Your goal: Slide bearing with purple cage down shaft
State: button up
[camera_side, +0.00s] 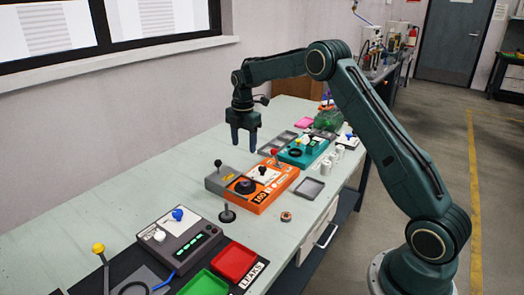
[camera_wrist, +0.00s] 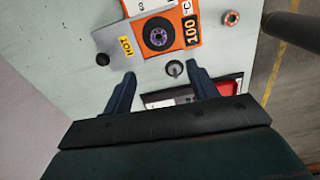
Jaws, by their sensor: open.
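A dark round part with a purple ring (camera_wrist: 159,34) sits on the orange and grey unit (camera_wrist: 185,18) in the wrist view. In the side view it shows as a black disc (camera_side: 245,186), its purple too small to tell. An upright dark post on a round base (camera_side: 227,213) stands on the bench in front of that unit, and it looks like the shaft; the wrist view shows it from above (camera_wrist: 175,68). A small orange-brown ring (camera_side: 286,216) lies on the bench to its right. My gripper (camera_side: 244,142) is open and empty, pointing down above the bench behind the unit.
A teal unit (camera_side: 303,150) stands behind. A dark control box (camera_side: 179,237) and a red tray (camera_side: 234,262) are in front. The bench's left side is clear.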

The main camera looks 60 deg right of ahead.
jog(key=shift+w+d+f+n, duration=0.15)
jog(key=shift+w+d+f, duration=0.1)
jog(key=shift+f, duration=0.25)
jog(key=shift+w+d+f+n, duration=0.1)
jog(key=shift+d+f+n, duration=0.1)
jog(key=shift+f, duration=0.25)
send_over(245, 185)
jog(key=d, duration=0.2)
jog(key=shift+w+a+f, duration=0.1)
jog(key=shift+w+f, duration=0.05)
jog(key=shift+f, duration=1.3)
jog(key=shift+w+a+f, duration=0.1)
jog(key=shift+w+f, duration=0.05)
jog(key=shift+f, duration=1.25)
jog(key=shift+w+a+f, duration=0.1)
jog(key=shift+w+f, duration=0.05)
jog(key=shift+f, duration=1.3)
jog(key=shift+f, duration=0.15)
jog(key=shift+a+f, duration=0.1)
jog(key=shift+f, duration=2.35)
jog(key=shift+c, duration=0.5)
jog(key=c, duration=1.1)
jog(key=shift+o, duration=0.2)
jog(key=shift+r, duration=0.15)
